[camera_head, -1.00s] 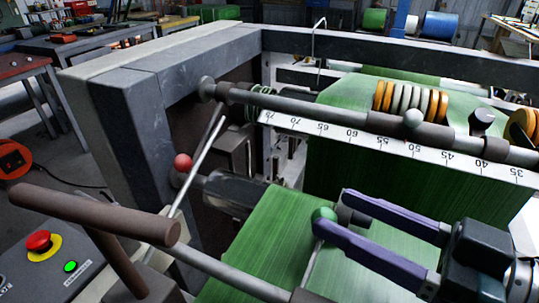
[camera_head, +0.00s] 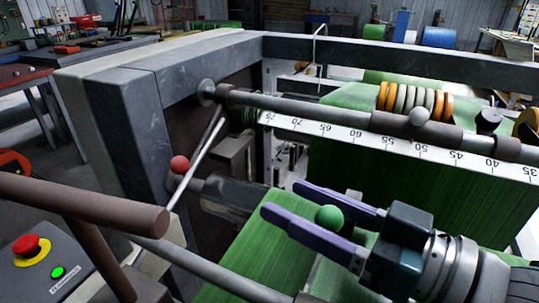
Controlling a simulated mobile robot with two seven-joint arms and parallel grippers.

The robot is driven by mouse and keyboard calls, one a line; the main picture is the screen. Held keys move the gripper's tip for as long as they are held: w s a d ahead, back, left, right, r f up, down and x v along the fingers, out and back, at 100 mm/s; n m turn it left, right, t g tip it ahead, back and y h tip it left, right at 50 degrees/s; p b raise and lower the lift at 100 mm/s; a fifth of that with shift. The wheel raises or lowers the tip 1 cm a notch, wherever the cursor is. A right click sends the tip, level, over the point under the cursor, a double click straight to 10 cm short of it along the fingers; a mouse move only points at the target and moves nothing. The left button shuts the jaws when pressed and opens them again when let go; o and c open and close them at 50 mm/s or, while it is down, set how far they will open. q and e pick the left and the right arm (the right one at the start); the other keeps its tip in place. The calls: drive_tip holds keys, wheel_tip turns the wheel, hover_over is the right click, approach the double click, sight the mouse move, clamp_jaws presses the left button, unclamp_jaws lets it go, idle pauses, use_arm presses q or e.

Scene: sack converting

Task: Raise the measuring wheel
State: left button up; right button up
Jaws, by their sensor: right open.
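My right gripper (camera_head: 283,199) reaches in from the lower right with its two purple fingers apart. A green ball knob (camera_head: 329,217) shows between the fingers, well back from their tips, and I see no grip on it. The knob's thin rod is mostly hidden by the lower finger. The green web (camera_head: 256,250) runs underneath. I cannot make out the measuring wheel itself; a small pale part (camera_head: 353,198) shows behind the upper finger, partly covered. My left gripper is not in view.
A red ball knob (camera_head: 179,164) on a slanted lever stands left of the web. A brown bar (camera_head: 90,205) crosses the lower left above a panel with a red stop button (camera_head: 26,245). A shaft with orange and grey rings (camera_head: 410,99) and a white scale (camera_head: 345,134) lie beyond.

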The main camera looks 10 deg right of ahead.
clamp_jaws()
idle(0.5)
idle(0.9)
